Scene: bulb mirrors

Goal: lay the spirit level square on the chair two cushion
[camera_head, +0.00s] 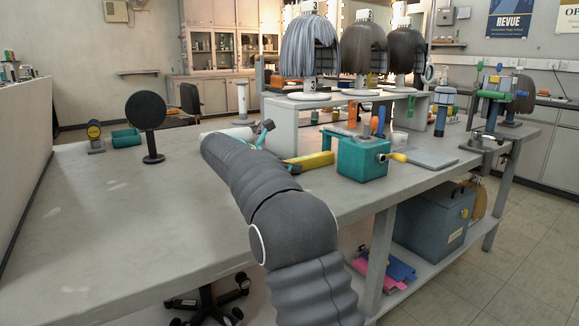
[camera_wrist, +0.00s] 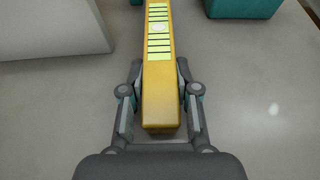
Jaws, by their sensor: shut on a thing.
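The yellow spirit level (camera_wrist: 160,105) has pale green panels along its top face. It runs lengthwise between the fingers of my gripper (camera_wrist: 160,78) in the wrist view, with its near end towards the palm. In the head view the spirit level (camera_head: 309,161) shows beyond my arm, over the grey bench. My gripper is shut on it; my arm mostly hides the gripper there. I cannot tell if the level touches the bench. A dark chair (camera_head: 190,99) stands behind the bench, its cushion not clearly seen. I cannot tell which chair is chair two.
A teal box (camera_head: 361,159) with a yellow-knobbed crank stands right of the level. A grey riser (camera_head: 283,128) with several wigs on heads is behind it. The bench's front left is clear.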

